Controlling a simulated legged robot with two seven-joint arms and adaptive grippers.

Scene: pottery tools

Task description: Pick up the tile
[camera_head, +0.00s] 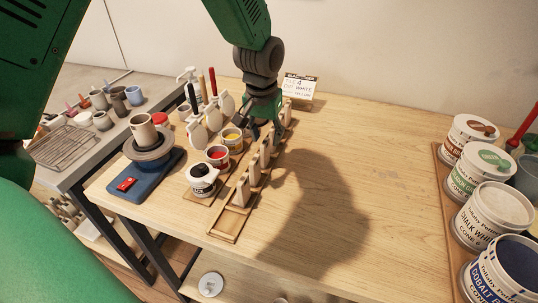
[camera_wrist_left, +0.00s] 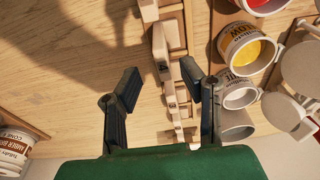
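Several pale tiles stand upright in a row in a long wooden rack (camera_head: 227,222) on the table; one near tile (camera_head: 243,191) shows clearly. Which tile is meant I cannot tell. My left gripper (camera_head: 264,122) is over the far part of the row, and its arm hides some of the tiles behind it. In the left wrist view my left gripper (camera_wrist_left: 161,72) has its two fingers spread apart, with tiles (camera_wrist_left: 160,46) of the row showing between and beyond them. No tile is visibly clamped. My right gripper is not in view.
Glaze cups, including a red one (camera_head: 217,156) and a yellow one (camera_head: 233,137), stand close left of the rack. A sign (camera_head: 299,87) stands behind. Large labelled buckets (camera_head: 484,174) line the right edge. The table right of the rack is clear.

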